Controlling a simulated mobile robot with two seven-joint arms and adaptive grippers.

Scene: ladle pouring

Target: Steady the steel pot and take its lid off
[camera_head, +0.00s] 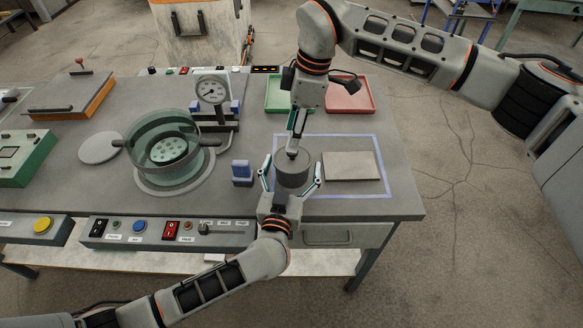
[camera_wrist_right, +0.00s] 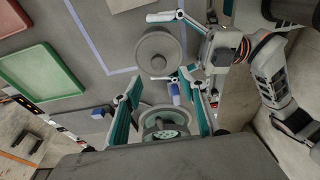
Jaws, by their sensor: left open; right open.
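The small grey steel pot (camera_head: 292,178) stands upright near the left edge of the blue-outlined area. Its lid (camera_wrist_right: 172,46) shows from above in the right wrist view as a round disc with a central knob (camera_wrist_right: 158,62). My left gripper (camera_head: 291,170) comes from the front and is open, with one finger on each side of the pot. I cannot tell whether the fingers touch it. In the head view the right fingers partly hide the knob and lid.
A flat grey plate (camera_head: 351,166) lies right of the pot. A blue block (camera_head: 242,174), a glass pot (camera_head: 150,131) and a gauge (camera_head: 212,90) stand to the left. Green (camera_head: 277,95) and red (camera_head: 352,97) trays lie behind. A control panel (camera_head: 165,232) runs along the front edge.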

